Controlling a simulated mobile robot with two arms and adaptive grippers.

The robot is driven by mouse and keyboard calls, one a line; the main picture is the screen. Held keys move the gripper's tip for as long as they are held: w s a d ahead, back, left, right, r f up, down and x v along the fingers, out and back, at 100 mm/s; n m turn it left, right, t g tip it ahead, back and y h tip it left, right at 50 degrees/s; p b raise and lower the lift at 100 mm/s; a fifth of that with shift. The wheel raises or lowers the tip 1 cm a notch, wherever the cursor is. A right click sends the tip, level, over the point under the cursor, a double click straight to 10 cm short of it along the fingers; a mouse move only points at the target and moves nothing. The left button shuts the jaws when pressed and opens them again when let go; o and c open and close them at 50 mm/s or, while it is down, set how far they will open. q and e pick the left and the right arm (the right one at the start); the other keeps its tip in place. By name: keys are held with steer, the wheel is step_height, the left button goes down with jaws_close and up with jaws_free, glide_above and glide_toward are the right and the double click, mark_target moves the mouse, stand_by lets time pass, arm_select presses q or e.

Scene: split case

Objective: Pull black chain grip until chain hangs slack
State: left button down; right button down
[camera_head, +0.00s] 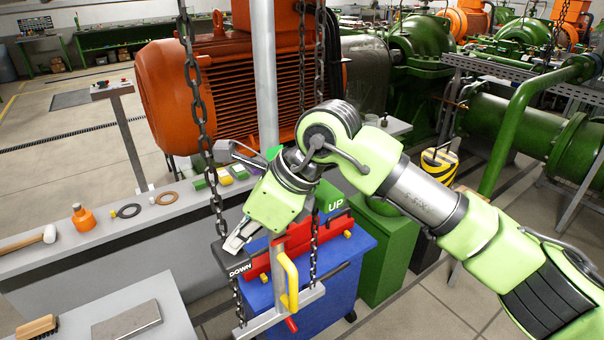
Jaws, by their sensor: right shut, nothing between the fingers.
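The black chain grip (230,261), marked DOWN, sits low on the left-hand dark chain (196,85). That chain comes down from the top edge in a nearly straight line and continues below the grip. My right gripper (234,243) is shut and empty, its fingertips at the top of the black grip; I cannot tell whether they touch it. A green grip (334,202), marked UP, is on the other chain (318,70), partly behind my right arm. My left gripper is not in view.
A red part (296,245) and a yellow handle (289,279) are close right of the black grip, before a blue cabinet (345,262). A grey post (264,75) stands between the chains. A bench at left holds a mallet (48,234) and an orange bottle (83,219).

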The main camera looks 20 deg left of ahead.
mark_target(248, 253)
steer(key=shift+f+b, duration=2.25)
steer(key=shift+f, duration=0.4)
steer(key=shift+r, duration=0.1)
steer(key=shift+r+p, duration=2.5)
steer(key=shift+r, duration=2.6)
steer(key=shift+f, duration=0.1)
